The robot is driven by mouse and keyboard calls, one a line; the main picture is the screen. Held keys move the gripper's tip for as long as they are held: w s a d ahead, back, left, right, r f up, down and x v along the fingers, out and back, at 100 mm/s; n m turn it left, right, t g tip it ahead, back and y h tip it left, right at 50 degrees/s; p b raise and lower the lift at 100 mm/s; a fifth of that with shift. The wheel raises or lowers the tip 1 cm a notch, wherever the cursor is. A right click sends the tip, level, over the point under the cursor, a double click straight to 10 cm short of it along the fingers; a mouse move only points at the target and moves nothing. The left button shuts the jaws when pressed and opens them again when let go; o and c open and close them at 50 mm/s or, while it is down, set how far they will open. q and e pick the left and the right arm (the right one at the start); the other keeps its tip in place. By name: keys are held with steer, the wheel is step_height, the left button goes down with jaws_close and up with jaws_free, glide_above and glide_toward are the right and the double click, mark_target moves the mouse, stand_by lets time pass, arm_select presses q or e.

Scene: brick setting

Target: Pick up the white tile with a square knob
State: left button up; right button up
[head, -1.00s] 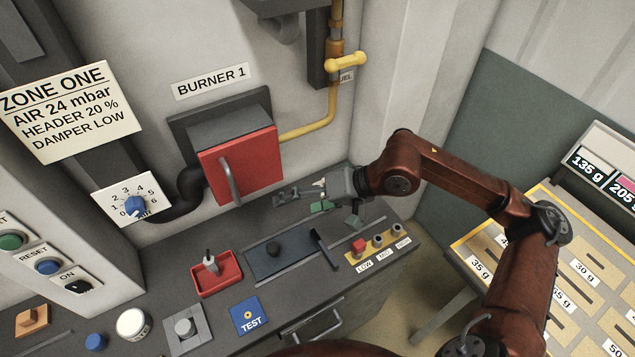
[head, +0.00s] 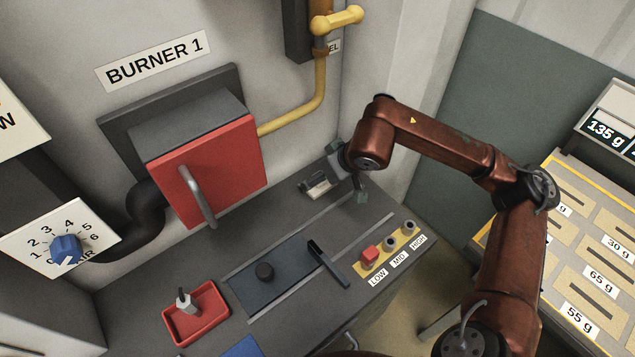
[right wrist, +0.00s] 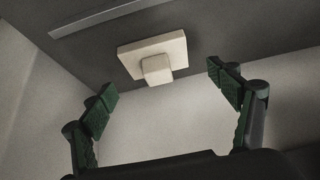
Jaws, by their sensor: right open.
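In the right wrist view, a white square tile with a square knob (right wrist: 150,52) lies on the dark bench top, knob facing my camera. My right gripper (right wrist: 161,85) is open, with green-padded fingers on either side of the tile's place in the picture; nothing is between them and they look apart from it. In the head view, a small pale piece (head: 318,188) at the back of the bench looks like the same tile, just left of my right gripper (head: 347,174). My left gripper is not in view.
The red burner door (head: 205,170) stands behind and left. On the bench are a dark slide plate (head: 285,287) with a knob and lever, a red tray (head: 195,313) with a pegged piece, and a yellow button strip (head: 388,245). Walls close off the back.

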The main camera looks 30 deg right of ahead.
steer(key=x, duration=0.2)
steer(key=shift+w+d+f, duration=0.1)
steer(key=shift+w+f, duration=0.05)
steer(key=shift+f, duration=0.1)
steer(key=shift+w+f+b, duration=0.1)
steer(key=shift+b, duration=0.2)
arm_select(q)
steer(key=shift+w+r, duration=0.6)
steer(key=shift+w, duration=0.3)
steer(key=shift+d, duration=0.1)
arm_select(e)
steer(key=c, duration=1.3)
